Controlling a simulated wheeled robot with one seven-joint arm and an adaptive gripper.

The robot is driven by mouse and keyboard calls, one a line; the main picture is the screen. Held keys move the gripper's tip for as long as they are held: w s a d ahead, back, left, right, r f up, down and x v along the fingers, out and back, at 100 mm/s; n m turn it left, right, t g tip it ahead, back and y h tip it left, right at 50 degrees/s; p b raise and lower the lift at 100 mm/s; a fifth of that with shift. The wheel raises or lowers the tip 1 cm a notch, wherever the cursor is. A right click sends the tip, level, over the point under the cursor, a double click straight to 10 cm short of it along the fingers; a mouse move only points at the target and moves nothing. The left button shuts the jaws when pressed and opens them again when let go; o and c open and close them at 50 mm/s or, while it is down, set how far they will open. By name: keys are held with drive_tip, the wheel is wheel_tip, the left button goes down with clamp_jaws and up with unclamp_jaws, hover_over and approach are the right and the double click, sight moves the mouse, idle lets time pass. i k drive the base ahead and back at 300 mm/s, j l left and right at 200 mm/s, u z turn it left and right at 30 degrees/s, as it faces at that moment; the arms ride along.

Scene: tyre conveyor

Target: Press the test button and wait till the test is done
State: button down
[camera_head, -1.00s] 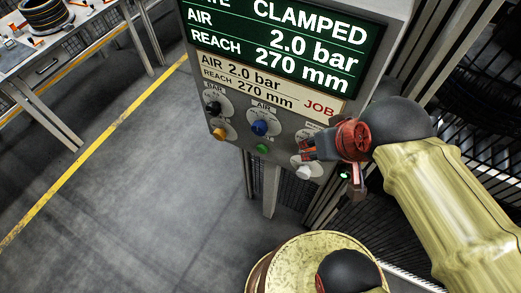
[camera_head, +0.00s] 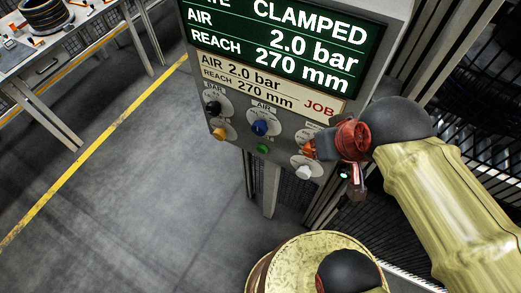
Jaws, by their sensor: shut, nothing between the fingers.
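The control panel (camera_head: 238,150) stands in front of me, its buttons and knobs below a screen (camera_head: 284,48). The screen reads CLAMPED, AIR 2.0 bar, REACH 270 mm. The panel has a black knob (camera_head: 212,108), a yellow-orange button (camera_head: 219,134), a blue knob (camera_head: 260,128), a green button (camera_head: 263,149) and a white button (camera_head: 304,172). Which one is the test button I cannot read. My gripper (camera_head: 321,148) is shut and empty at the panel's right side, beside an orange part (camera_head: 308,149) and above the white button. Contact cannot be told.
A job card (camera_head: 262,88) under the screen reads AIR 2.0 bar, REACH 270 mm. A workbench (camera_head: 50,62) with a tyre (camera_head: 46,14) stands at the upper left. A yellow floor line (camera_head: 98,143) crosses open grey floor. Dark mesh fencing (camera_head: 475,85) stands at the right.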

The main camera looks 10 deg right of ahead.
sight(262, 149)
drive_tip(key=k+l, duration=0.1)
drive_tip(key=k, duration=0.4)
drive_tip(key=k+l, duration=0.15)
drive_tip(key=k, duration=0.35)
